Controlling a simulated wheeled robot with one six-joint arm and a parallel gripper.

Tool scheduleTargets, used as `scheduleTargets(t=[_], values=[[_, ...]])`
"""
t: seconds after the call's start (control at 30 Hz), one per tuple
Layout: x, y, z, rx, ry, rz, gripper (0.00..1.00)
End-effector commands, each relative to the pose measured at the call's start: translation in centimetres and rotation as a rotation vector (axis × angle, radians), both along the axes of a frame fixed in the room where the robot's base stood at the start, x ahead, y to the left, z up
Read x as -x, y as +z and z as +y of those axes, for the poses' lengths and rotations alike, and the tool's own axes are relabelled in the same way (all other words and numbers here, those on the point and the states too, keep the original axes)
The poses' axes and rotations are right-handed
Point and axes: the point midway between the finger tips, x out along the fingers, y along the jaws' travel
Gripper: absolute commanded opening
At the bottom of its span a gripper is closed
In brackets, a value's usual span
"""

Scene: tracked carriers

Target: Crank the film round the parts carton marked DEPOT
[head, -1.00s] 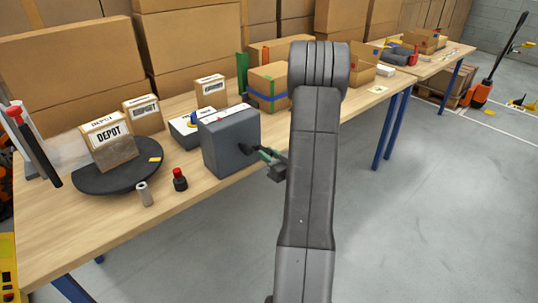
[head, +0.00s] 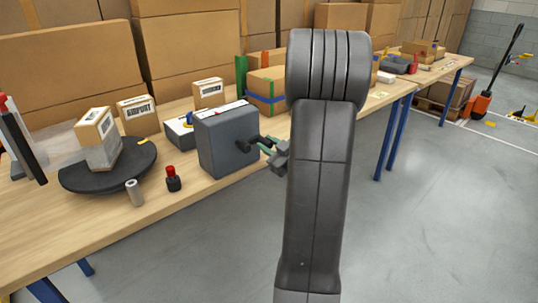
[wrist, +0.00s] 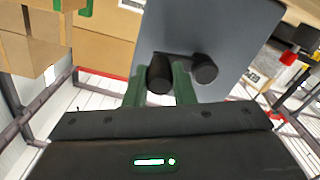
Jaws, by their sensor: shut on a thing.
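The carton (head: 94,128) stands on a round black turntable (head: 135,171) at the left of the bench, its marked face turned to the right. Clear film (head: 62,138) covers its lower part and stretches left toward an upright roll post (head: 24,150). A grey crank box (head: 222,145) stands to the right, with a black crank on its right side. My gripper (head: 272,152) is shut on the crank handle. In the wrist view, the green fingers of my gripper (wrist: 160,92) stand either side of the black handle (wrist: 160,72). My arm hides part of the bench behind.
Two other labelled cartons (head: 138,116) (head: 208,93) stand behind. A red-topped black button post (head: 173,179) and a small grey cylinder (head: 134,193) stand near the front edge. A blue-taped box (head: 267,90) is farther right.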

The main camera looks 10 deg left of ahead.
Motion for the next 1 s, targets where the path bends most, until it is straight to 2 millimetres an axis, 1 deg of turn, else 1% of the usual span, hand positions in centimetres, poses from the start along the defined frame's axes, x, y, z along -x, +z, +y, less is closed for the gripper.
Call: scheduleTargets(t=[0.33,0.37,0.4,0.47,0.8,0.87,1.0], values=[[0.0,0.1,0.0,0.007,0.0,-0.009,0.0],[0.0,0.1,0.0,0.007,0.0,-0.009,0.25],[0.0,0.1,0.0,0.007,0.0,-0.009,0.33],[0.0,0.1,0.0,0.006,0.0,-0.008,0.44],[0.1,0.1,-0.2,0.007,-0.001,-0.008,0.45],[0.3,0.1,-0.5,0.006,-0.002,-0.008,0.45],[1.4,0.1,-2.0,0.006,-0.004,-0.007,0.45]])
